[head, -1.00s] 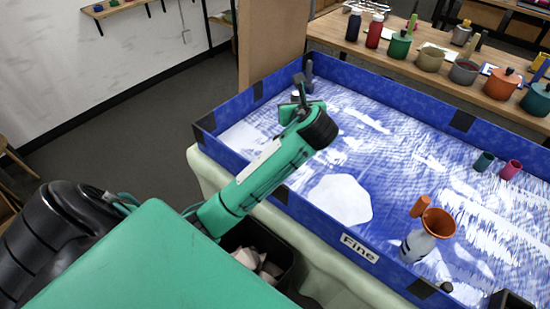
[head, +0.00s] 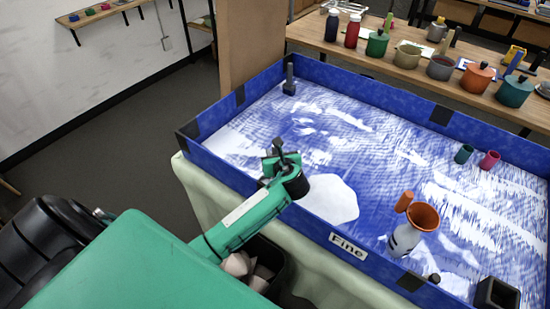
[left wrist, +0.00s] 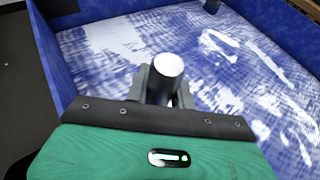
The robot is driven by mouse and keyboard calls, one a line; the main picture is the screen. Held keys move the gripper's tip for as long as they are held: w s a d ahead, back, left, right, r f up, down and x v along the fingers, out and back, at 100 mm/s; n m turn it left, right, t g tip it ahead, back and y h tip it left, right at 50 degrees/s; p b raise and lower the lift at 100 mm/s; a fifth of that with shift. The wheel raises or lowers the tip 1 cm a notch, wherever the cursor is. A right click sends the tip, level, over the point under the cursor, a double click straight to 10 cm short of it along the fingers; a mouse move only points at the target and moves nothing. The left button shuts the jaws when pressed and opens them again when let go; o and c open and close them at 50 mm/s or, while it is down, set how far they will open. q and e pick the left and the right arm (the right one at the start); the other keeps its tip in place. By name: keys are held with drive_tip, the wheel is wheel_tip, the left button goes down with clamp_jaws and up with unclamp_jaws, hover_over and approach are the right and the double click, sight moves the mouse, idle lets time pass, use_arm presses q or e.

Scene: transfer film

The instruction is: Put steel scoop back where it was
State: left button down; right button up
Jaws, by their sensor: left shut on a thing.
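My left gripper (head: 279,160) is above the near left part of the blue-walled sand tray (head: 390,86). It is shut on a grey metal piece that looks like the steel scoop (left wrist: 168,66); in the left wrist view its round, pale end sticks up between the fingers. The rest of the scoop is hidden by the gripper, and in the head view it is too small to make out. My right gripper is not in view.
A dark upright post (head: 289,80) stands in the tray's far left corner. A bottle with an orange funnel (head: 423,216) stands at the near right, with teal (head: 464,153) and pink cups (head: 489,160) beyond. A shelf (head: 400,80) of pots and bottles runs behind.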

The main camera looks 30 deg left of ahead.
use_arm(q)
wheel_tip(320, 180, down, 2)
drive_tip(key=shift+f, duration=0.25)
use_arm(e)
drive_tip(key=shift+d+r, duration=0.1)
use_arm(q)
drive_tip(key=c, duration=1.2)
unclamp_jaws()
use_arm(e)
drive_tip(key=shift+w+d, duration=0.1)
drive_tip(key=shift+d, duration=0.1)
use_arm(q)
drive_tip(key=b+v, duration=0.1)
drive_tip(key=v, duration=1.1)
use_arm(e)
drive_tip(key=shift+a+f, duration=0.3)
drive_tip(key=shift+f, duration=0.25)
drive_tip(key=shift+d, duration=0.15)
